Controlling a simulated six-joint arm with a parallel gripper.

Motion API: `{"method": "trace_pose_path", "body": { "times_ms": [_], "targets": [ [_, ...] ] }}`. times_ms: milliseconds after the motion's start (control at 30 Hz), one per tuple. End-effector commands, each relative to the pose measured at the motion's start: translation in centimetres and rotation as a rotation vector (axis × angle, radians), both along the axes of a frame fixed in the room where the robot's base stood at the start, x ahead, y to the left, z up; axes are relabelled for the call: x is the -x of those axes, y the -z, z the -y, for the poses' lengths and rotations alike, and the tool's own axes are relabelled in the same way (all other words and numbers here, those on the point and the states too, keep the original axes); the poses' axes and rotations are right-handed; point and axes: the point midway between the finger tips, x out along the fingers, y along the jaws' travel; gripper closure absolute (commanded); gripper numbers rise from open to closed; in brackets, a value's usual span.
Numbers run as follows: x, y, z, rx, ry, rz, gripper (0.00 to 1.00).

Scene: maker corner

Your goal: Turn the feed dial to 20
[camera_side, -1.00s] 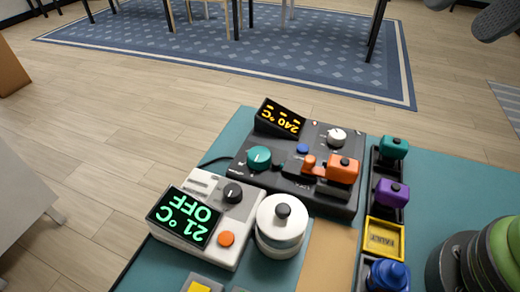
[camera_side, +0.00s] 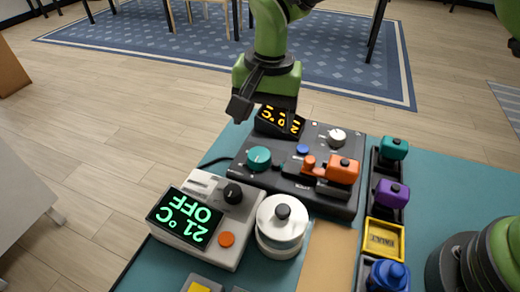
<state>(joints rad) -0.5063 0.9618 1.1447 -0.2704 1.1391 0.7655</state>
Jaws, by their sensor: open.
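A dark control unit (camera_side: 235,178) stands on the teal bench and carries a teal knob (camera_side: 259,158) at its left and a smaller white knob (camera_side: 336,136) near its far right. The labels are too small to read, so I cannot tell which knob is the feed dial. My gripper (camera_side: 264,118) is open and empty, above the unit's far left part, beyond the teal knob and apart from it. It hides part of the unit's amber display (camera_side: 283,118).
A pale unit (camera_side: 192,255) with a green display reading 21 °C OFF stands nearer. Beside it is a white round pot (camera_side: 282,238). Orange (camera_side: 341,170), teal (camera_side: 393,148), purple (camera_side: 391,193) and blue (camera_side: 388,274) pieces and a yellow tray (camera_side: 384,238) crowd the right.

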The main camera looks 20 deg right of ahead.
Motion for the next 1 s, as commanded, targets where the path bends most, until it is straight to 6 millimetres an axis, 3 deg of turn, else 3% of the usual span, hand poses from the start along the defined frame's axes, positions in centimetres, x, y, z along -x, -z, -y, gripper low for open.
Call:
{"method": "trace_pose_path", "body": {
  "times_ms": [433, 600, 867, 900, 1000],
  "targets": [
    [-0.2, 7.6, -0.4, 0.001, -0.001, -0.003, 0.25],
    [-0.3, 8.9, -0.5, -0.001, -0.001, -0.001, 0.25],
    [-0.3, 9.0, -0.5, -0.001, -0.001, 0.001, 0.25],
    [-0.3, 9.0, -0.5, -0.001, -0.001, 0.001, 0.28],
    [-0.3, 9.0, -0.5, -0.001, -0.001, 0.001, 0.51]
  ]
}}
